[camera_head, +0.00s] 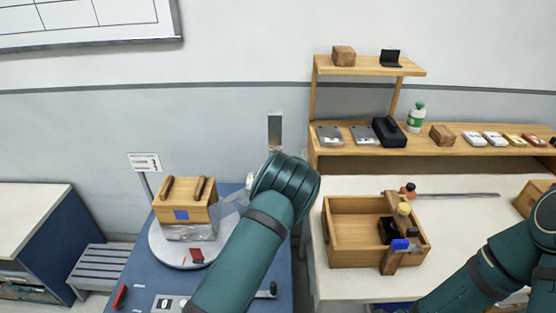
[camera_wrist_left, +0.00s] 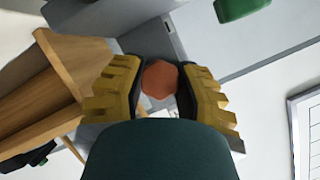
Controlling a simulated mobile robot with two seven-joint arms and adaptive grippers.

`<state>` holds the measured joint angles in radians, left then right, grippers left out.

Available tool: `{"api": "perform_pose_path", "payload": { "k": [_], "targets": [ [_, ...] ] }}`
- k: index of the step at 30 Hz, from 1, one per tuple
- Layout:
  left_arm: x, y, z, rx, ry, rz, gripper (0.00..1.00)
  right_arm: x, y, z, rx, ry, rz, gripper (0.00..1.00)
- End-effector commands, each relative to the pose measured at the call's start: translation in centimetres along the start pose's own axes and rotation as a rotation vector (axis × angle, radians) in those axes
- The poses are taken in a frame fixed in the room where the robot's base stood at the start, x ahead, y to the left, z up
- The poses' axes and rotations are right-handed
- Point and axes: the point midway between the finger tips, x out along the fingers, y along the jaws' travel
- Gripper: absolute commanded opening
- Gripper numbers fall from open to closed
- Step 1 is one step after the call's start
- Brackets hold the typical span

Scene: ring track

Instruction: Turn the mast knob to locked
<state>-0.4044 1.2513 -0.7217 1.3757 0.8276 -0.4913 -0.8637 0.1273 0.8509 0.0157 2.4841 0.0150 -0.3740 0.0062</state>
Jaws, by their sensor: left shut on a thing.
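An orange-brown, many-sided knob (camera_wrist_left: 159,79) shows in the left wrist view in front of a grey post. My left gripper (camera_wrist_left: 158,92), with yellow fingers and dark pads, is shut on it from both sides. In the head view, a grey mast (camera_head: 274,130) stands against the wall behind my left arm. That arm hides the left gripper and the knob there. I cannot read which setting the knob is at. My right arm shows at the lower right of the head view, but its gripper is not in view.
A blue table (camera_head: 116,277) bears a round white turntable (camera_head: 160,249) with a wooden box (camera_head: 185,208) on it. A wooden shelf (camera_head: 330,152) stands right of the mast. A wooden crate (camera_head: 360,256) with bottles sits on the white counter (camera_head: 470,187).

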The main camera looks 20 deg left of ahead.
Motion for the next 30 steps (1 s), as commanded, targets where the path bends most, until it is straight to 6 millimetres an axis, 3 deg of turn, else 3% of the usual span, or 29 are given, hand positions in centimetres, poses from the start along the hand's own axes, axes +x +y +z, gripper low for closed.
{"api": "perform_pose_path", "payload": {
  "k": [8,18,30],
  "targets": [
    [0.0,0.2,-0.1,0.243,-0.018,-0.101,0.00,-1.2,-0.4,-0.4,0.002,0.008,0.000,0.00],
    [0.1,0.1,0.1,0.495,-0.044,-0.210,0.00,-0.4,-0.2,-0.3,0.002,0.007,0.001,0.00],
    [0.1,0.0,0.1,0.651,-0.059,-0.275,0.00,0.2,0.1,0.1,-0.001,-0.001,0.000,0.00]
  ]
}}
